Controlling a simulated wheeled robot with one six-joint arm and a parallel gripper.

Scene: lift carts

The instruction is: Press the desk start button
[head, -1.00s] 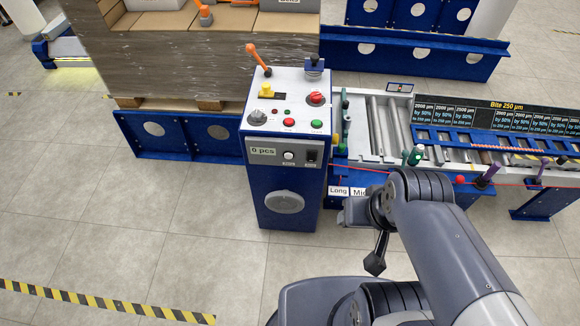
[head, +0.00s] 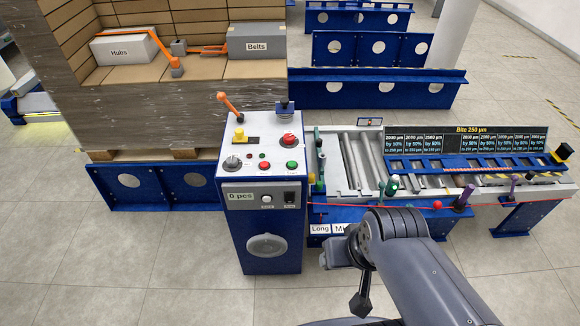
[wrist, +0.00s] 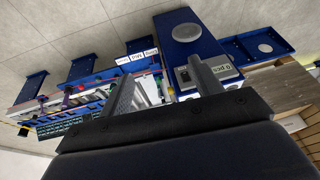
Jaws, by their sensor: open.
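The blue control desk (head: 268,225) with a light top stands left of my arm in the head view. On its top are a green button (head: 292,166), a red button (head: 264,166), a larger red knob (head: 288,140), a yellow control (head: 240,136) and a dark knob (head: 232,163). Its front has a "0 pcs" label, a white button (head: 267,199) and a black switch (head: 290,198). Which one is start I cannot read. In the wrist view my gripper (wrist: 163,85) is open and empty, apart from the desk (wrist: 180,55). The desk top is hidden there.
A roller conveyor (head: 360,165) with upright coloured handles adjoins the desk on the right. Behind the desk is a wrapped pallet load with a "Hubs" box (head: 122,48) and a "Belts" box (head: 256,42). An orange lever (head: 230,107) rises from the desk top. Floor in front is clear.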

